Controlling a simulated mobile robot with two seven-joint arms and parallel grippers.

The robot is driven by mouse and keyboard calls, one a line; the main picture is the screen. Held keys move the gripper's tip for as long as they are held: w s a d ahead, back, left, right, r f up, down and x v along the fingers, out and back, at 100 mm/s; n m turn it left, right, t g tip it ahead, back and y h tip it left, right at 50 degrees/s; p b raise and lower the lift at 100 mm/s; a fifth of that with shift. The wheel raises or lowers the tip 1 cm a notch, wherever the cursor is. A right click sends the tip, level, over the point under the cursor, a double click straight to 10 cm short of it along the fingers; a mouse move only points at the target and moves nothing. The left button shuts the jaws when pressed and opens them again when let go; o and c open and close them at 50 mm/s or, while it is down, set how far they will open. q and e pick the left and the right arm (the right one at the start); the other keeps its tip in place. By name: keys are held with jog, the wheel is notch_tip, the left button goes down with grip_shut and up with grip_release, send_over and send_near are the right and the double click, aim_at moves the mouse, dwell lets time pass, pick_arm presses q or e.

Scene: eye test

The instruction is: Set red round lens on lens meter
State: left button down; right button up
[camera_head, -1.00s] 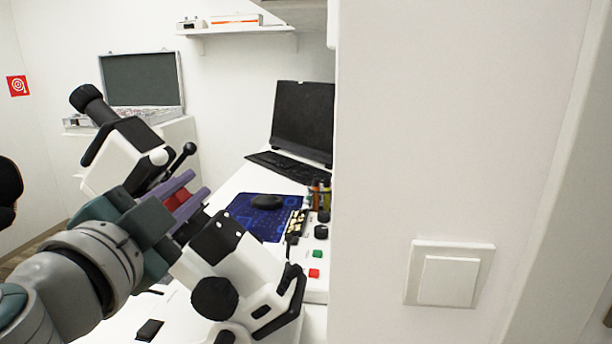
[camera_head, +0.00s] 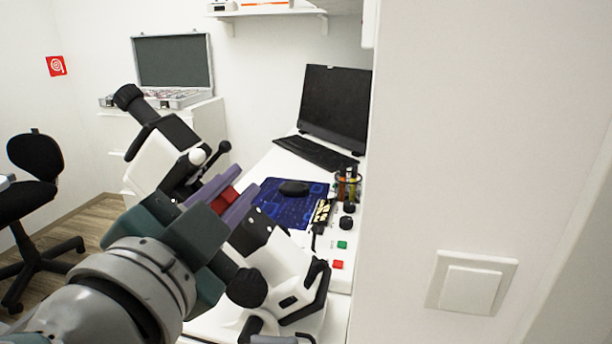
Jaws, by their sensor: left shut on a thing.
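My left gripper (camera_head: 227,197) is in the middle left of the head view, its purple fingers shut on a red thing, which looks like the red round lens (camera_head: 226,201). Only a small part of the lens shows between the fingers. The lens meter (camera_head: 165,157) is a white and black device with a black eyepiece at its upper left and a white lower body at the lower right. The gripper and lens are in front of its middle part and hide it. I cannot tell whether the lens touches the meter. My right gripper is not in view.
A white desk holds a blue mat (camera_head: 283,207) with a black mouse (camera_head: 293,188), a keyboard (camera_head: 315,152), a monitor (camera_head: 335,108) and a pen holder (camera_head: 347,185). An open case (camera_head: 174,62) stands behind. A black chair (camera_head: 36,190) is at left. A white wall (camera_head: 480,150) fills the right.

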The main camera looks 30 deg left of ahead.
pick_arm(q)
jog(key=shift+a+f+b+x, duration=0.15)
jog(key=shift+f+b+x, duration=0.25)
jog(key=shift+x, duration=1.4)
jog(key=shift+a+f+b+x, duration=0.1)
jog(key=shift+f+b+x, duration=0.25)
jog(key=shift+x, duration=1.45)
jog(key=shift+a+f+b+x, duration=0.2)
jog(key=shift+b+x, duration=0.35)
jog(key=shift+x, duration=1.25)
jog(key=shift+a+f+b, duration=0.4)
jog(key=shift+f+b, duration=0.25)
jog(key=shift+s+a+f+b, duration=0.25)
jog(key=shift+a+f+b, duration=0.85)
jog(key=shift+b, duration=0.3)
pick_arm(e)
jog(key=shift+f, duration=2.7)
pick_arm(q)
jog(key=shift+a+f+b, duration=0.15)
jog(key=shift+f+b, duration=0.3)
jog(key=shift+b, duration=0.15)
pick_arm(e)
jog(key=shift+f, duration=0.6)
pick_arm(q)
jog(key=c, duration=0.7)
grip_release()
jog(key=shift+c, duration=0.2)
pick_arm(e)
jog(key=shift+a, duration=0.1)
